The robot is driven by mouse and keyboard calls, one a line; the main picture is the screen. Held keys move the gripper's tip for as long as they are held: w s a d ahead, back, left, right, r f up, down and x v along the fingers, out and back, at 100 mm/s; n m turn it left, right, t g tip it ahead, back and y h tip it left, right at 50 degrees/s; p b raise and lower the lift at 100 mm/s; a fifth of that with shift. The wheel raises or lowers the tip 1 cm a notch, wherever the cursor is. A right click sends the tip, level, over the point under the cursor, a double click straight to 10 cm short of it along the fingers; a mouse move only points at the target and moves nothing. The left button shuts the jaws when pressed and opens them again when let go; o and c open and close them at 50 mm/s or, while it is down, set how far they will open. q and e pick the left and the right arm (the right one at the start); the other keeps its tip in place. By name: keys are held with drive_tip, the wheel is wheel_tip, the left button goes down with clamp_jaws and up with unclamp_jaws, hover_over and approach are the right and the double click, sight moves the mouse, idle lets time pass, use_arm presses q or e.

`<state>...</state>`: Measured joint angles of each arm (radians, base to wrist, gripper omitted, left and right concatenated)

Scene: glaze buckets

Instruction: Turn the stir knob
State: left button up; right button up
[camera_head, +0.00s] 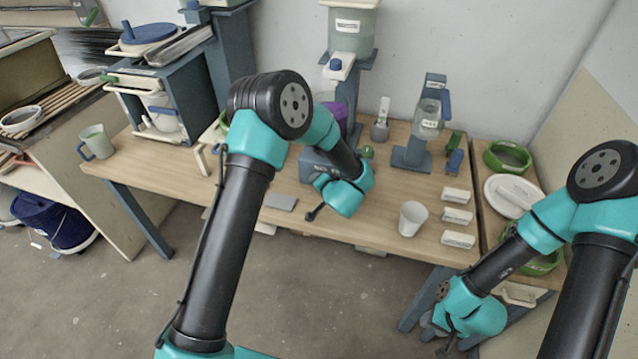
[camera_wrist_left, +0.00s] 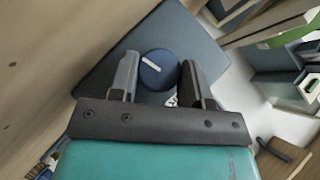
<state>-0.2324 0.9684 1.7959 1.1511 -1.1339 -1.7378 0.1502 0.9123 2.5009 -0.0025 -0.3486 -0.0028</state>
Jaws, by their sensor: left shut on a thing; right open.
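The stir knob (camera_wrist_left: 160,68) is a round dark blue dial with a white pointer line, on a dark grey-blue base (camera_wrist_left: 150,40). In the left wrist view, my left gripper (camera_wrist_left: 157,80) has one finger on each side of the knob and is shut on it. In the head view the grey-blue base (camera_head: 312,167) shows beside my left wrist, and the knob and left fingertips are hidden by my arm. A purple bucket (camera_head: 336,111) shows just behind it. My right gripper (camera_head: 447,343) hangs low, off the table's front at the right, open and away from the knob.
A white cup (camera_head: 412,218) and white labelled blocks (camera_head: 457,217) stand to the right on the wooden table (camera_head: 375,222). A blue stand with a clear container (camera_head: 428,120) is behind them. A grey flat piece (camera_head: 281,201) lies near the front edge. A mug (camera_head: 97,142) stands far left.

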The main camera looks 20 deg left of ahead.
use_arm(q)
drive_tip(key=shift+w+d+m+t+y, duration=0.1)
drive_tip(key=shift+m+t+y, duration=0.2)
drive_tip(key=shift+m+y, duration=0.35)
drive_tip(key=o, duration=0.9)
drive_tip(key=v, duration=1.7)
drive_tip(key=shift+d+f, duration=0.15)
drive_tip(key=shift+d, duration=0.1)
